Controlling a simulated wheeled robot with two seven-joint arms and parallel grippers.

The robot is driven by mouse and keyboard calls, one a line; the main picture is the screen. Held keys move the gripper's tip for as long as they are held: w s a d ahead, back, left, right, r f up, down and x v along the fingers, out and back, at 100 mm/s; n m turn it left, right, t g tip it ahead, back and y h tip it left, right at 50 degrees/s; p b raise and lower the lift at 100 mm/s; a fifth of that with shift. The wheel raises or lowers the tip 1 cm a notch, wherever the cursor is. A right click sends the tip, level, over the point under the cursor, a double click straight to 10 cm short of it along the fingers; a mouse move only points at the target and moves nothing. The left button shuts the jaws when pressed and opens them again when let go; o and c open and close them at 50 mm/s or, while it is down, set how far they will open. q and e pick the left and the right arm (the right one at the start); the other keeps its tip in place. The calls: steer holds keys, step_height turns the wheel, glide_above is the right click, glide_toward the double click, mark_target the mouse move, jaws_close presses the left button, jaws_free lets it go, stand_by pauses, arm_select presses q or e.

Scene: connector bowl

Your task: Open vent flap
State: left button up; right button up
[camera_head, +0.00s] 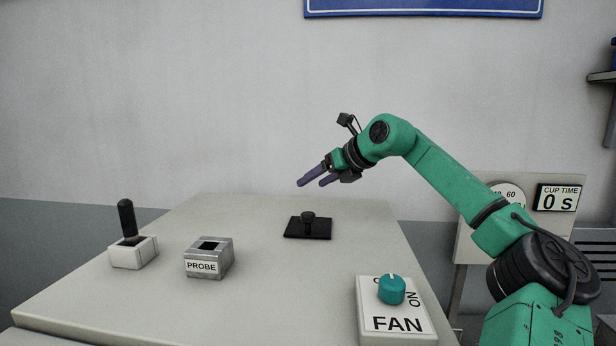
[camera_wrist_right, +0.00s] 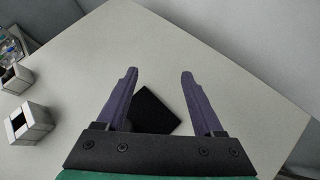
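The vent flap appears to be the flat black plate (camera_head: 293,229) with a round black knob (camera_head: 308,216) on it, lying in the middle of the table. In the right wrist view the plate (camera_wrist_right: 153,108) shows between my fingers, partly covered by the left finger and the gripper body; its knob cannot be made out there. My right gripper (camera_head: 310,183) is open and empty, above the plate and apart from it, fingers pointing left and down. My left gripper is not in view.
On the pale table (camera_head: 200,310) stand a metal PROBE block (camera_head: 208,258) and a white holder (camera_head: 133,252) with a black-handled tool (camera_head: 127,219) at left. A FAN box (camera_head: 398,318) with a teal knob (camera_head: 392,290) stands front right. A CUP TIME display (camera_head: 557,198) is beyond.

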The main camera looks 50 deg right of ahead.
steer(key=shift+d+f, duration=0.25)
steer(key=shift+d, duration=0.55)
steer(key=shift+s+a+r+b, duration=0.2)
steer(key=shift+a+r, duration=0.1)
steer(key=shift+a, duration=0.15)
steer(key=shift+s+a+r+b, duration=0.15)
steer(key=shift+a+r, duration=0.1)
steer(key=shift+a, duration=0.15)
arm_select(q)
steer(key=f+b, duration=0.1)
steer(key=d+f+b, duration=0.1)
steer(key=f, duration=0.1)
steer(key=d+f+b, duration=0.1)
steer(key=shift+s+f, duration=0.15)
arm_select(e)
steer(key=v, duration=1.3)
steer(key=shift+s+d+f, duration=0.15)
steer(key=shift+s+d, duration=0.1)
steer(key=shift+d, duration=0.6)
steer(key=shift+d, duration=0.2)
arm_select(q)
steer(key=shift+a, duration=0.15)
arm_select(e)
steer(key=shift+a, duration=0.15)
